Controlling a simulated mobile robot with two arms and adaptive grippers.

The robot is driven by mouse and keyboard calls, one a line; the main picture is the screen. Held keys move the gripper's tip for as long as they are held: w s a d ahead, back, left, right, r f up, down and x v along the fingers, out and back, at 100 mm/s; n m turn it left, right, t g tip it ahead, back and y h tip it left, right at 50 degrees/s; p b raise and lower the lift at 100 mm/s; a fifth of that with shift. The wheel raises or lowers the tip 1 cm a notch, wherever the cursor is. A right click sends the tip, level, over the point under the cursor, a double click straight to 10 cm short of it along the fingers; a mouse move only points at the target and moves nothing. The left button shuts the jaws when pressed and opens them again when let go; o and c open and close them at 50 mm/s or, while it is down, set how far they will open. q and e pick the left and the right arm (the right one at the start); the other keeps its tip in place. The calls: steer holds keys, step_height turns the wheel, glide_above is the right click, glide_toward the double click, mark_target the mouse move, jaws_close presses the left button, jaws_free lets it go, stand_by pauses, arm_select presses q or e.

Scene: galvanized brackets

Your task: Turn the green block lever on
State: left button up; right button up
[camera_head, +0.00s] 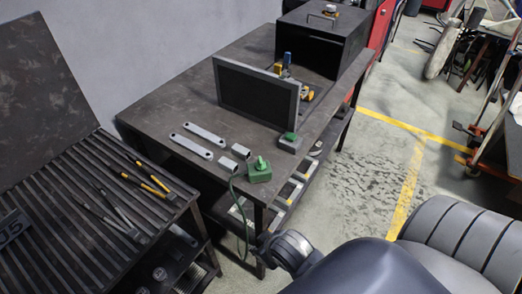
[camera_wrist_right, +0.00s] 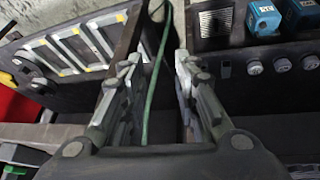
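The green block (camera_head: 260,174) sits at the front right corner of the dark workbench (camera_head: 165,112), with a small green lever (camera_head: 261,162) standing up on its top. A green cable (camera_head: 233,190) runs from it down over the bench edge. My right gripper (camera_wrist_right: 156,62) is open in the right wrist view, its two fingers well apart. The green cable (camera_wrist_right: 156,90) shows between the fingers, and I see nothing gripped. The green block itself does not clearly show in the right wrist view. My left gripper is in neither view.
Two flat metal brackets (camera_head: 205,134) and small metal pieces (camera_head: 229,163) lie left of the block. Pliers (camera_head: 147,177) lie on the slatted table at left. Open floor lies right.

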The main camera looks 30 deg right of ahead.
steer(key=w+a+r+n+t+y, duration=0.25)
steer(key=w+r+n+t, duration=0.25)
steer(key=w+r+t, duration=1.25)
steer(key=w+a+r+n+g+y, duration=0.25)
steer(key=a+r+n+y, duration=0.2)
steer(key=r, duration=0.45)
steer(key=w+a+r+n+g+y, duration=0.25)
steer(key=a+r+n, duration=0.2)
steer(key=r, duration=0.45)
steer(key=s+a+r+n+g+y, duration=0.2)
steer(key=a+n+g+y, duration=0.2)
steer(key=a+n+y, duration=0.25)
steer(key=n+g+h+p, duration=0.2)
steer(key=n+g+h, duration=0.7)
steer(key=g+h, duration=0.6)
glide_toward(261, 159)
steer(key=shift+t+h, duration=0.3)
steer(key=shift+t, duration=0.25)
steer(key=f, duration=0.3)
steer(key=f+p, duration=0.1)
steer(key=f, duration=0.1)
steer(key=s+f+p, duration=0.1)
steer(key=f, duration=0.2)
steer(key=shift+a+f, duration=0.3)
steer(key=shift+f, duration=0.05)
